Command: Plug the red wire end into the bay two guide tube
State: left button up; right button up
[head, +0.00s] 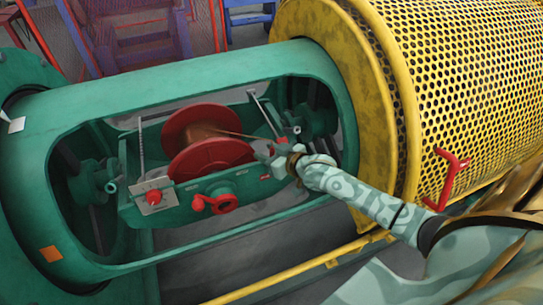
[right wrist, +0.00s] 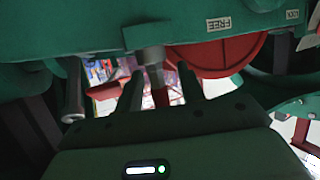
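A red spool (head: 208,140) wound with copper-coloured wire (head: 235,134) sits in a green cradle (head: 175,215) inside the green tube frame. The wire runs right from the spool, towards my right gripper (head: 264,152). That gripper is at the cradle's front right edge. In the right wrist view my right gripper (right wrist: 160,88) has its fingers apart, with a red and grey lever (right wrist: 156,76) showing between or beyond them; contact cannot be told. No red wire end can be made out. I cannot tell which part is the bay two guide tube. My left gripper is not in view.
A red handle (head: 215,203) and a red knob (head: 153,197) stick out of the cradle front. A yellow perforated guard (head: 470,80) with a red handle (head: 446,178) stands at the right. A yellow rail (head: 300,270) runs along the front.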

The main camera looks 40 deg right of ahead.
grip_shut()
jog(key=shift+r, duration=0.15)
